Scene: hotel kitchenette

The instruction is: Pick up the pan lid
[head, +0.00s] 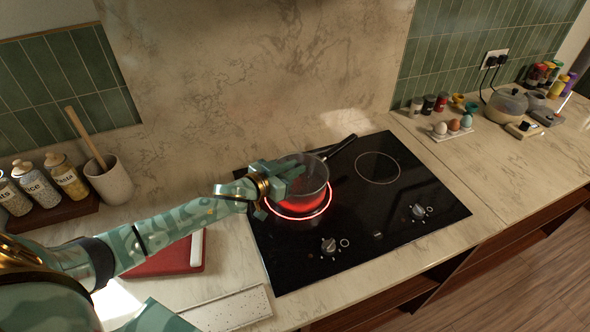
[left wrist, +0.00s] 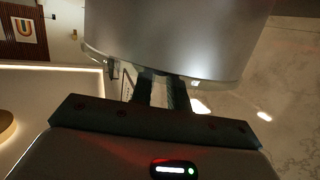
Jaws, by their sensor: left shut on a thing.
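The saucepan (head: 318,190) stands over the glowing left burner of the black hob, its dark handle pointing to the back right. A dark, glassy pan lid (head: 318,166) shows at the top of the pan; whether it rests on the rim I cannot tell. My left gripper (head: 298,172) reaches in from the left over the pan's top and is shut on the lid; the fingers hide the gripped part. In the left wrist view, the fingers (left wrist: 162,92) meet the edge of a large grey metallic surface (left wrist: 175,40), too close to identify. My right gripper is not in view.
The glowing burner ring (head: 300,215) surrounds the pan's base. A red board (head: 165,262) with a white-handled item lies left of the hob. A utensil crock (head: 110,182) and jars stand at the left; an egg holder (head: 450,130) at the right. The right burner (head: 378,167) is clear.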

